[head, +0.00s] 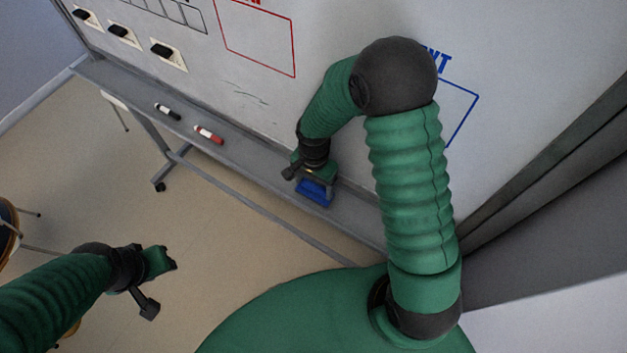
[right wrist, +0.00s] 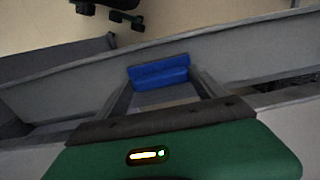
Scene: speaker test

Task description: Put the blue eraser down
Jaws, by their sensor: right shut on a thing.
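The blue eraser (head: 315,193) is at the grey tray (head: 240,160) along the bottom of the whiteboard. My right gripper (head: 316,184) is shut on it. In the right wrist view the eraser (right wrist: 158,72) shows between the tips of the two fingers, over the tray. I cannot tell whether its underside touches the tray. My left gripper (head: 172,260) is over the floor at the lower left, away from the board, and its fingers are too small and dark to read.
A black marker (head: 167,111) and a red marker (head: 208,135) lie on the tray left of the eraser. Several black items on white plates, one of them a holder (head: 165,52), are on the whiteboard (head: 270,100). A chair (head: 10,225) stands at the left edge.

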